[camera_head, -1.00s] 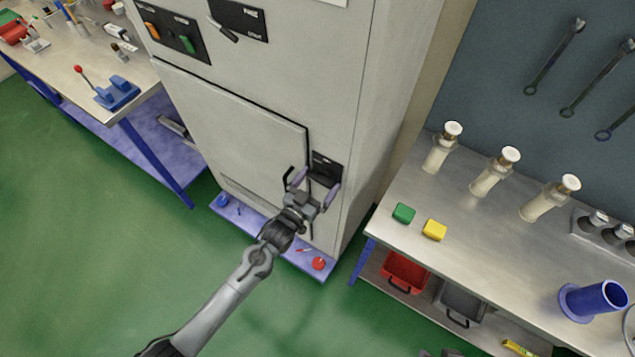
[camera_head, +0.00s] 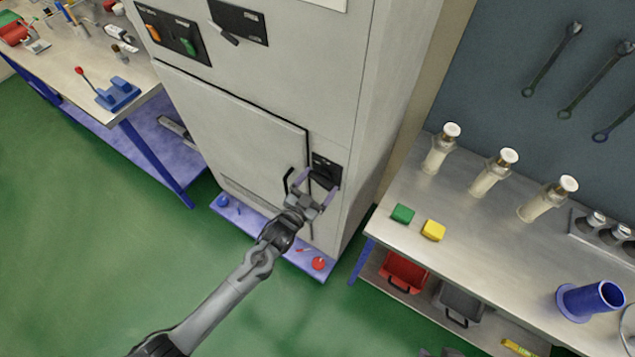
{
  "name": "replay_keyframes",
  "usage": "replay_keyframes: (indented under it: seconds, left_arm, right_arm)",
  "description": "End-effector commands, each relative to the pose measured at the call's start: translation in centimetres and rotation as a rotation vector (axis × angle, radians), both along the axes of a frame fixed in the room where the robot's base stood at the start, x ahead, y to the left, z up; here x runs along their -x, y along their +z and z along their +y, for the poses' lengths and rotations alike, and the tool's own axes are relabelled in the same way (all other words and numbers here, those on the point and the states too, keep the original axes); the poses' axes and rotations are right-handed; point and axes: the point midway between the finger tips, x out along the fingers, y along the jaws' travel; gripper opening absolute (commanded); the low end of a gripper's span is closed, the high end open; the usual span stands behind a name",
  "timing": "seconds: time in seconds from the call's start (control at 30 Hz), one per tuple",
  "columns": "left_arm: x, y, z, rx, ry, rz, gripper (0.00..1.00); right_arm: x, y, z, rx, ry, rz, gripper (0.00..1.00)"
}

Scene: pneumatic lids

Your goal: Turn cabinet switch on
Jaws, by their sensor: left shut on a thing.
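The tall grey cabinet (camera_head: 240,125) stands in the middle of the view. Its black switch plate (camera_head: 328,161) is on the front, right of the lower door. The dark switch knob (camera_head: 322,178) on this plate is partly hidden by my gripper. My left gripper (camera_head: 315,183) reaches up from below, with its two purple-grey fingers on either side of the knob, shut on it. The knob's exact angle is hard to tell. My right gripper is not in view.
A black door handle (camera_head: 288,180) sits just left of the gripper. Another black panel with a lever (camera_head: 224,34) and a panel with orange and green switches (camera_head: 188,44) are higher up. A bench (camera_head: 460,220) with bottles stands right, another bench (camera_head: 75,75) left. Green floor is free in front.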

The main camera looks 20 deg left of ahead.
Motion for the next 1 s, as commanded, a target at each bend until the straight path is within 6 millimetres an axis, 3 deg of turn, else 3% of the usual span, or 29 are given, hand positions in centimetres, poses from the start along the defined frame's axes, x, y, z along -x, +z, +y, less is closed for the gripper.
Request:
replay_keyframes:
  seconds: [1.0]
  left_arm:
    - [0.0,-0.1,-0.3,-0.946,0.0,-0.176,0.59]
  right_arm:
    - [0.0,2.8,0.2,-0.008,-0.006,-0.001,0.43]
